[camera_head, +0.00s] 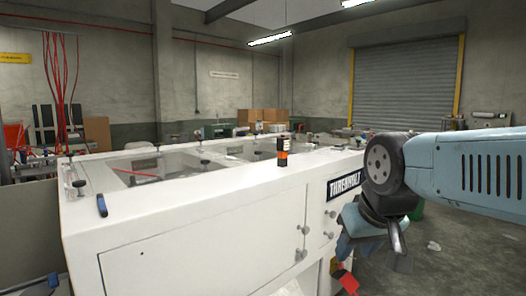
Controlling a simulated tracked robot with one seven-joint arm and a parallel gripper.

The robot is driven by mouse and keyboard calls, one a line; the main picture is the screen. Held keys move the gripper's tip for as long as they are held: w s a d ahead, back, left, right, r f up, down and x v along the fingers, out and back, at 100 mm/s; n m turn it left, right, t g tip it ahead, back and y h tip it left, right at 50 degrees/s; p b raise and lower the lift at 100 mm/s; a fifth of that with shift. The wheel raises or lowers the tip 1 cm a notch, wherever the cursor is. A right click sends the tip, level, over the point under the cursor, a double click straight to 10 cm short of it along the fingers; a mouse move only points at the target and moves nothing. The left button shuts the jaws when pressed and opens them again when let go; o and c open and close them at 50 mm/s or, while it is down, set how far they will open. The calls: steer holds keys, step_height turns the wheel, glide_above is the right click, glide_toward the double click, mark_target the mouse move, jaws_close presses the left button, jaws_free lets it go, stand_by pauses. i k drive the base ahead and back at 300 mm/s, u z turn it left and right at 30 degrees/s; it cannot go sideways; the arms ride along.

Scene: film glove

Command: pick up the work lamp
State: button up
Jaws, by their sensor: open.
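A small upright black and orange object (283,150) stands on the white top near the far right part of the cabinet; it may be the work lamp, but it is too small to be sure. A small blue and dark object (101,205) lies on the near left of the same top. My gripper (374,250) hangs at the right, beside the cabinet's right end, pointing down. It is open and apart from both objects; its fingers are partly hidden by my wrist.
The white cabinet (190,235) with recessed clear panels and knobs fills the middle. Red cables (60,85) hang at the left. Cardboard boxes (262,117) stand behind. A roller shutter (405,85) is at the back right. Floor at right is mostly free.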

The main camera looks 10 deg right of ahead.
mark_target(283, 143)
steer(key=u, duration=0.05)
steer(key=i, duration=1)
steer(key=z, duration=0.1)
